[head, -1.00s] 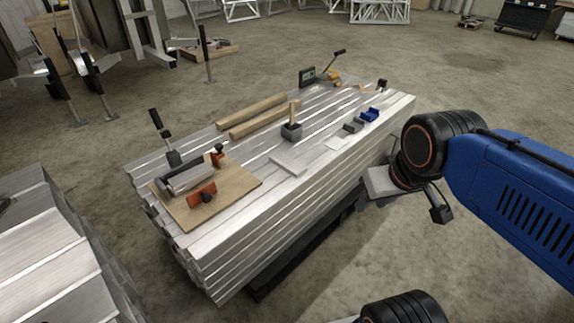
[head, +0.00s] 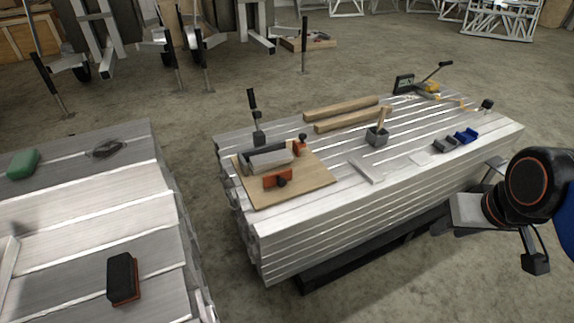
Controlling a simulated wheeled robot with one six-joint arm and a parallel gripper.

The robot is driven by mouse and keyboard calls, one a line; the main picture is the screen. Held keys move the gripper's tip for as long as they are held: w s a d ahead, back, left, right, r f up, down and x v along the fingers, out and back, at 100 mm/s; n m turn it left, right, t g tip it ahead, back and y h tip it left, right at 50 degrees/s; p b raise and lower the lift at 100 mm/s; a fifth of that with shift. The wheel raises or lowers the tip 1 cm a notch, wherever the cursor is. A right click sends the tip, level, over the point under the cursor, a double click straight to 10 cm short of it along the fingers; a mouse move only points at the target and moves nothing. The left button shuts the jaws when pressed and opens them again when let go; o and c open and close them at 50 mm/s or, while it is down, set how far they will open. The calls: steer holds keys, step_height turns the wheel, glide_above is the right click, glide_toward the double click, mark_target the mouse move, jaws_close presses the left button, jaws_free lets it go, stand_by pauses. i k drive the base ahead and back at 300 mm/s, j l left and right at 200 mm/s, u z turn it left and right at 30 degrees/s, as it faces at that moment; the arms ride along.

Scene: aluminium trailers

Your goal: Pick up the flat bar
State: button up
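A short, pale flat bar (head: 366,170) lies on top of the right-hand stack of aluminium profiles (head: 330,222), near its front edge.
A second stack (head: 75,215) at left carries a brush (head: 122,278) and a green item (head: 23,164). A floor gap separates the stacks.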

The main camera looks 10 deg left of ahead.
mark_target(361, 163)
steer(key=i+l+u, duration=0.15)
steer(key=l+u, duration=0.2)
steer(key=i+l+u, duration=0.15)
steer(key=l+u, duration=0.15)
steer(key=i+l+u, duration=0.1)
steer(key=l+u, duration=0.25)
